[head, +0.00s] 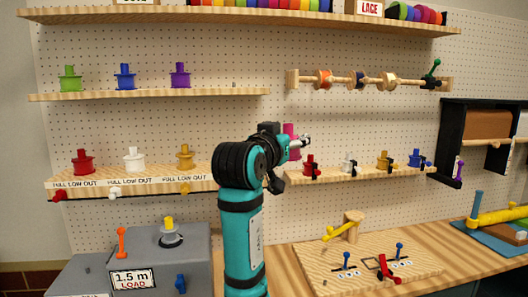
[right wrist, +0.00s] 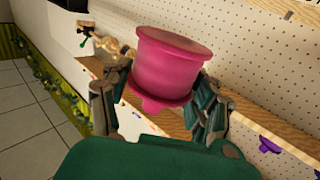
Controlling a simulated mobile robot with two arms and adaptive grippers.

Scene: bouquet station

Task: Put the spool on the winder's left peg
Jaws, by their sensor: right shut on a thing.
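A pink spool (head: 290,140) is held upright in my right gripper (head: 298,147), partly hidden by the wrist, near the back wall in the head view. In the right wrist view the pink spool (right wrist: 168,65) sits between the two fingers, its flange low in the grip. At the front right of the bench a wooden board (head: 320,270) carries a round post with a yellow crank (head: 340,230), two blue-headed pegs or levers and a red lever. I cannot tell for sure whether it is the winder. My left gripper is not in view.
A grey machine (head: 205,255) marked 1.5 m LOAD stands front left. Shelves hold purple (head: 180,75), green (head: 69,78) and red (head: 82,161) spools, among others. A wooden rail (head: 340,80) runs above.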

